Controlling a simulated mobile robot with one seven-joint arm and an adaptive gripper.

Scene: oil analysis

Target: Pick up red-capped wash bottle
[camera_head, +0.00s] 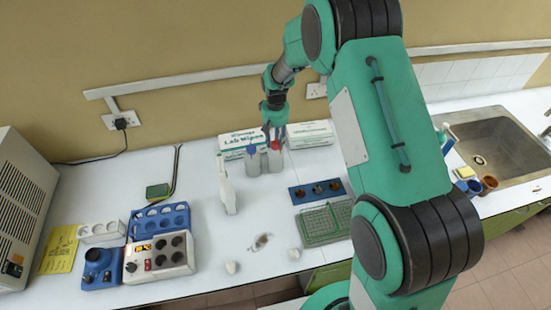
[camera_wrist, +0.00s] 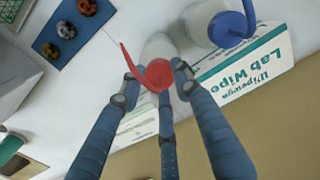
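The red-capped wash bottle (camera_head: 274,161) stands upright on the white bench in front of the wipes boxes. In the wrist view its red cap and spout (camera_wrist: 157,74) lie between my gripper's fingers, with the pale body (camera_wrist: 158,47) beyond. My gripper (camera_head: 275,130) is above this bottle, pointing down. In the wrist view the fingers (camera_wrist: 154,84) are spread on either side of the cap, and I see no firm grip. A third finger shows below the cap. A blue-capped wash bottle (camera_head: 252,163) stands close on the left.
A Lab Wipes box (camera_head: 232,141) and another box (camera_head: 312,134) stand behind the bottles. A white spray bottle (camera_head: 228,190) is at front left. A blue holder (camera_head: 317,191) and green rack (camera_head: 325,222) are at front right. Clear bench lies between.

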